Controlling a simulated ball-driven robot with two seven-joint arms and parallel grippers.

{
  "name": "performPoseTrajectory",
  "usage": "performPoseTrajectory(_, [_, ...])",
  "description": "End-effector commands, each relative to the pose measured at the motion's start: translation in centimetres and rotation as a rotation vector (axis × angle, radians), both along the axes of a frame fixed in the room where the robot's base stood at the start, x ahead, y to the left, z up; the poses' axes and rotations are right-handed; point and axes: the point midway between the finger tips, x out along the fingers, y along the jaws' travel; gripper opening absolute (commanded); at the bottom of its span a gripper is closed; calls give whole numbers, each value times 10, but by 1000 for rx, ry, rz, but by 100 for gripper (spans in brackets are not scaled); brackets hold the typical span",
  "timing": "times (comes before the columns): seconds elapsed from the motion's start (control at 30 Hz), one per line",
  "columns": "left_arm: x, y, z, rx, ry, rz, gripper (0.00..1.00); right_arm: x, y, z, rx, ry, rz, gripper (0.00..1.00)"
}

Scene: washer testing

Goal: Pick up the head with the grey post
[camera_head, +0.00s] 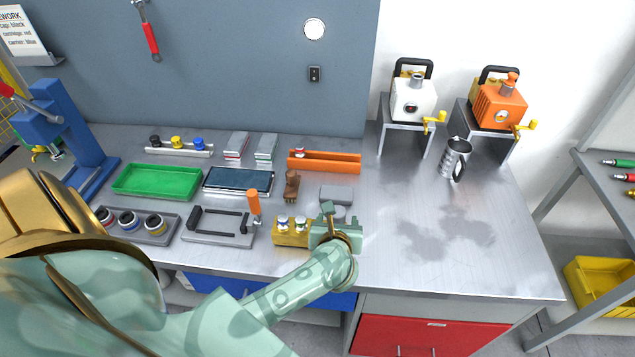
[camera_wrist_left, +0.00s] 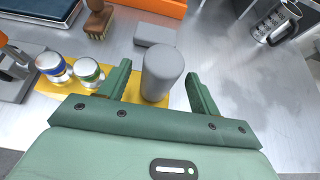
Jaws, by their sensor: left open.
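A grey cylindrical post (camera_wrist_left: 163,68) stands between the two fingers of my left gripper (camera_wrist_left: 158,78) in the left wrist view. The gripper is open, with a finger on each side of the post and visible gaps. The post rises from the yellow block (camera_wrist_left: 60,83); its lower end is hidden by my gripper. Two silver heads, one with a blue ring (camera_wrist_left: 54,67) and one with a green ring (camera_wrist_left: 89,70), stand in the same block to the left. In the head view my left gripper (camera_head: 338,214) covers the right end of the yellow block (camera_head: 290,239). My right gripper is out of view.
A grey block (camera_head: 336,194) and a wooden brush (camera_head: 291,186) lie just behind. A grey fixture with an orange-handled tool (camera_head: 254,203) stands to the left. An orange tray (camera_head: 325,168) lies farther back. The bench to the right is clear up to a metal mug (camera_head: 454,158).

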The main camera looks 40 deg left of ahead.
Motion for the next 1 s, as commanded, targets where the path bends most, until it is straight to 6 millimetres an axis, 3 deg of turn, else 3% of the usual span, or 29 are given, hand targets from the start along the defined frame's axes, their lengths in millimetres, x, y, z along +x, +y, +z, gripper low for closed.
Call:
performPoseTrajectory(0.13, [12,8,-8,2,-1,0,63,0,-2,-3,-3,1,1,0])
performPoseTrajectory(0.37, [13,9,-9,1,0,0,63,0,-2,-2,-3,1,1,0])
performPoseTrajectory(0.6, [13,9,-8,1,0,0,0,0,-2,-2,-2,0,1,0])
performPoseTrajectory(1.0, [14,9,-5,4,-4,-2,0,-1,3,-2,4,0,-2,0])
